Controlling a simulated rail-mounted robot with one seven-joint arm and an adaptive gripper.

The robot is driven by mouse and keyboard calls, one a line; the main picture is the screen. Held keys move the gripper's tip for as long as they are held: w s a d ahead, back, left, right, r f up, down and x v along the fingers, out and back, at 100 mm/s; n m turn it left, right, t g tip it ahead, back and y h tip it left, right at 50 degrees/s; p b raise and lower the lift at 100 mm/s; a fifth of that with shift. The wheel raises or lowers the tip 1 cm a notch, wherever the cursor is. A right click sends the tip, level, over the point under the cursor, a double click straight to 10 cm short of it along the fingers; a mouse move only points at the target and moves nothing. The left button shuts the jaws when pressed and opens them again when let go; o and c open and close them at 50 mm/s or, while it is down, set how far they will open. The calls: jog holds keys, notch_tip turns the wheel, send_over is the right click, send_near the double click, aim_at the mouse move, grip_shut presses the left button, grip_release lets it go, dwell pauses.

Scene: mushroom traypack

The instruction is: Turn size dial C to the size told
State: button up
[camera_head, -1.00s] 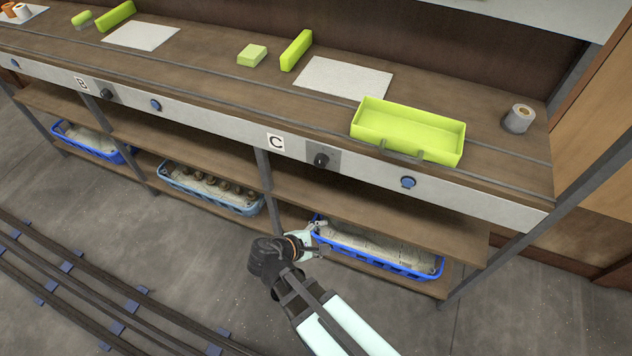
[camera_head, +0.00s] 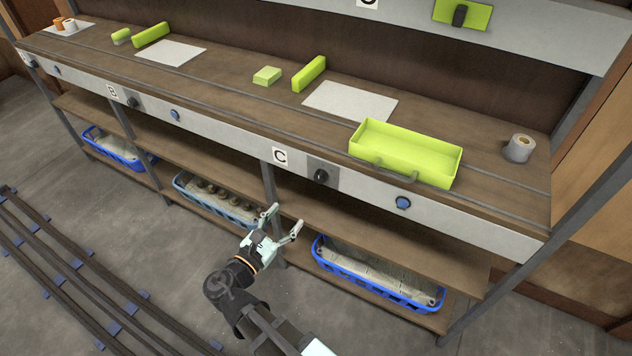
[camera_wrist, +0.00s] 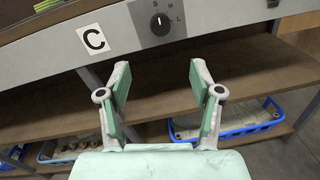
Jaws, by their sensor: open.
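Size dial C is a black round knob (camera_head: 321,177) on a grey plate, to the right of the C label (camera_head: 280,156) on the shelf's front rail. In the wrist view, the dial (camera_wrist: 161,25) has S, M and L marked around it. Its white pointer line stands about upright, seemingly closest to S. My gripper (camera_head: 284,220) is open and empty, below and left of the dial in the head view, apart from it. In the wrist view, my gripper (camera_wrist: 160,76) has its two fingers spread below the dial, with the knob beyond the gap. Nothing hides the dial.
A blue button (camera_head: 403,202) sits right of the dial. A shelf board (camera_head: 350,225) lies below the rail, with blue crates (camera_head: 375,289) underneath.

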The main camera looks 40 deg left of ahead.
aim_at(319, 179)
jog(key=w, duration=1)
jog(key=w+p, duration=0.1)
jog(key=w, duration=0.3)
jog(key=shift+w+a, duration=0.4)
jog(key=c, duration=1.2)
